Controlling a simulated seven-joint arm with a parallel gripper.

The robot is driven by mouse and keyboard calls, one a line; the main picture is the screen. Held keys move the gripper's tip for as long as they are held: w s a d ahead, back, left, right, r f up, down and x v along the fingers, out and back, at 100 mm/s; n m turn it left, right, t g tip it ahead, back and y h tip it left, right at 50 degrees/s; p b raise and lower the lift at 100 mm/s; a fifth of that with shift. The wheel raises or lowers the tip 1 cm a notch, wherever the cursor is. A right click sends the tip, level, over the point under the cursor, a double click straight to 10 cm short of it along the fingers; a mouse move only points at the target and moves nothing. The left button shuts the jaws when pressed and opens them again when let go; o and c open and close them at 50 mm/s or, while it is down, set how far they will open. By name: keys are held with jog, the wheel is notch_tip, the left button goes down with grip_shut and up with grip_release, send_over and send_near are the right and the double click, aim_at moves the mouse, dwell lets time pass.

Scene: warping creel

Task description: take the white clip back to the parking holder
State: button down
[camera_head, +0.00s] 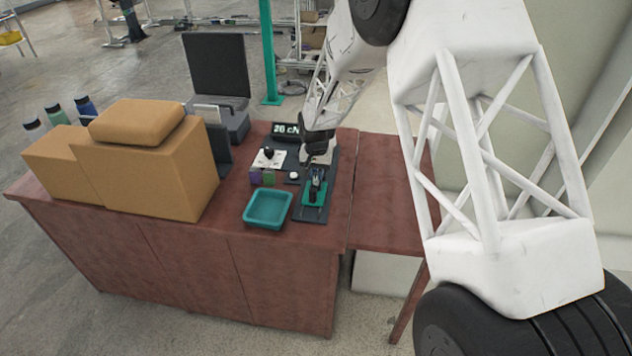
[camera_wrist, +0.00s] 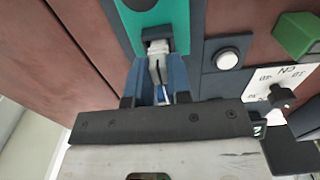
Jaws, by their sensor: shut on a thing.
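The white clip (camera_wrist: 158,63) is between the two blue-grey fingers of my gripper (camera_wrist: 160,84), which is shut on it. I cannot tell whether the clip touches or sits in that block. No part is labelled as the parking holder; the dark block may be it. In the head view my gripper (camera_head: 318,157) is over the dark base plate (camera_head: 311,214), just behind its teal part (camera_head: 306,195). The clip is too small to make out there.
A white round button (camera_wrist: 227,58) and a dial plate with a black knob (camera_wrist: 282,95) are right of the clip. A green cube (camera_head: 269,177), a purple cube (camera_head: 255,176) and a teal tray (camera_head: 267,222) stand left of the base plate. Cardboard boxes (camera_head: 160,175) fill the table's left.

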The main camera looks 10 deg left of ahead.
jog(key=shift+r, duration=0.45)
dwell(0.4)
jog(key=shift+r, duration=1.4)
jog(key=shift+r, duration=1.5)
jog(key=shift+r, duration=0.1)
jog(key=shift+r, duration=0.4)
jog(key=shift+w, duration=0.1)
